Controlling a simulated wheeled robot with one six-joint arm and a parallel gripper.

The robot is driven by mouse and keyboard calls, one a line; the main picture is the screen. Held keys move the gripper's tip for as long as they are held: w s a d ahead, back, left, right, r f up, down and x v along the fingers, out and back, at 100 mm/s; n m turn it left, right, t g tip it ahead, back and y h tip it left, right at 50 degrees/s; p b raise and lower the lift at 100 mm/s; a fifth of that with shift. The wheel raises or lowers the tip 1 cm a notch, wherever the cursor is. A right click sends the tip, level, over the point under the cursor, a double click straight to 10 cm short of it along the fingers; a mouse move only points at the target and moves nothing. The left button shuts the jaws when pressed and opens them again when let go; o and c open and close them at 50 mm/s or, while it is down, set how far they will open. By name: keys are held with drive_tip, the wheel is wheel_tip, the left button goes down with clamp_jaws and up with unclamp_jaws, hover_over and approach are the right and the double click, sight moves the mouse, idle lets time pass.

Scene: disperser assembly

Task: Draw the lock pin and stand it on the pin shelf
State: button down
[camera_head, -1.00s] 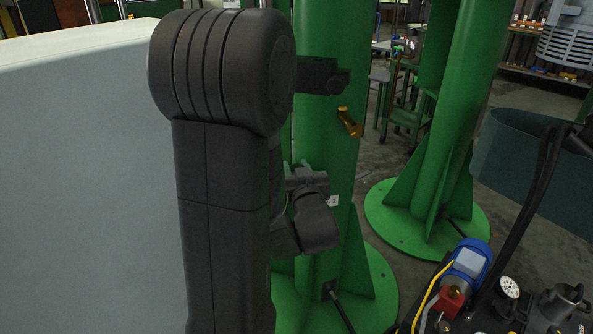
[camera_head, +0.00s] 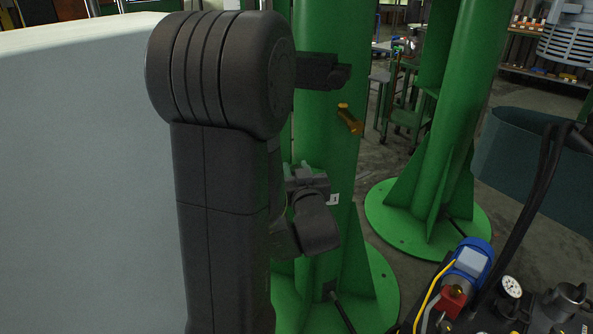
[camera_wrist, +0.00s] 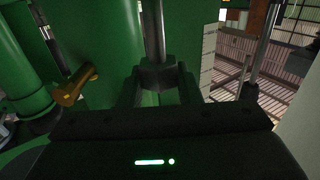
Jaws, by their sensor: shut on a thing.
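In the wrist view, my gripper (camera_wrist: 160,88) is shut on a dark block-like part at the foot of an upright grey metal rod (camera_wrist: 153,30). The rod looks like the lock pin; its top runs out of the picture. In the head view, my gripper (camera_head: 303,172) is in front of the green column (camera_head: 325,140), partly hidden by my wrist, and the pin cannot be made out there. A brass-coloured peg (camera_head: 349,120) sticks out from the column above and right of the gripper. It also shows in the wrist view (camera_wrist: 75,86), left of the jaws. I cannot identify the pin shelf.
A dark bracket (camera_head: 322,72) shows in front of the column, above the peg. A second green column (camera_head: 440,130) stands to the right on a round base. A blue motor and gauge (camera_head: 511,287) are at the lower right. A large pale panel (camera_head: 80,180) fills the left.

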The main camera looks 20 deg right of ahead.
drive_tip(key=shift+f+b, duration=2.65)
drive_tip(key=shift+b, duration=0.25)
drive_tip(key=c, duration=1)
unclamp_jaws()
drive_tip(key=shift+o, duration=0.2)
drive_tip(key=shift+s, duration=0.1)
drive_tip(key=v, duration=1.3)
drive_tip(key=shift+s+b, duration=0.3)
drive_tip(key=shift+b, duration=0.05)
drive_tip(key=shift+p+x, duration=0.4)
drive_tip(key=shift+x, duration=6.5)
